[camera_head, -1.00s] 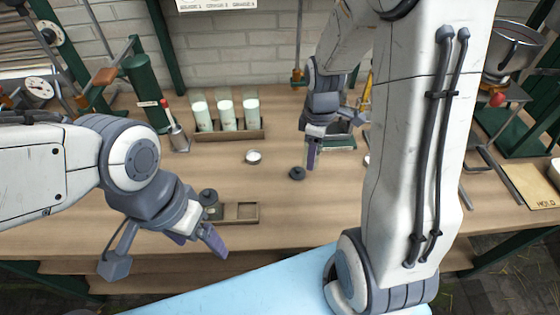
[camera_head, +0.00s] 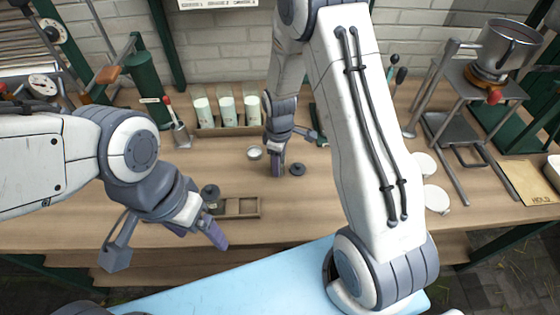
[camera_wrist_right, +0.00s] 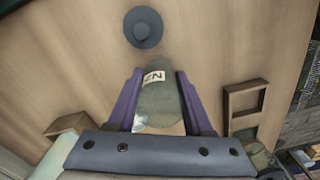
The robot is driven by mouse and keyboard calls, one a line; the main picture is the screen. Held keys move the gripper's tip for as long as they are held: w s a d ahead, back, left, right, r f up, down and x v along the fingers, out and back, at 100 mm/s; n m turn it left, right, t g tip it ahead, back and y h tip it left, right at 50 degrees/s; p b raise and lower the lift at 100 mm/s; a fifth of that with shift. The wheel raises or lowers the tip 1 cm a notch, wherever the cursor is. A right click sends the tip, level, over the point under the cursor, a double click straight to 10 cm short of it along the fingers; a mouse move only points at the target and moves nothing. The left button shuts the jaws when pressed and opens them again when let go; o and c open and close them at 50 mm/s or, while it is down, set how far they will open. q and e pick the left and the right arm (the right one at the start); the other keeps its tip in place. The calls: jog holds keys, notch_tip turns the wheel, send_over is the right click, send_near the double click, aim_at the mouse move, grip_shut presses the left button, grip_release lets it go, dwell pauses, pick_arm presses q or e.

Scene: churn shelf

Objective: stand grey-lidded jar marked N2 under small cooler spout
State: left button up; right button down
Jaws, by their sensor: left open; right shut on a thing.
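My right gripper (camera_wrist_right: 160,105) is shut on a grey-green jar (camera_wrist_right: 158,103) with a white label reading N2, seen in the right wrist view. In the head view this gripper (camera_head: 277,170) is over the middle of the table; its own fingers largely hide the jar there. My left gripper (camera_head: 200,230) is open and empty at the table's front edge, just in front of a dark-lidded jar (camera_head: 210,193) at the tray's left end. A green upright cylinder (camera_head: 144,78) stands at the back left. I cannot make out a spout clearly.
A wooden tray (camera_head: 259,207) has empty compartments. A dark disc (camera_head: 298,169) lies right of my right gripper; a small white-topped round thing (camera_head: 254,153) lies left. Several pale jars stand in a rack (camera_head: 232,133) behind. A red-tipped metal item (camera_head: 179,134) stands left of it. White discs (camera_head: 436,198) lie at right.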

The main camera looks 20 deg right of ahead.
jog(key=shift+f, duration=0.1)
jog(key=shift+c, duration=1.5)
grip_release()
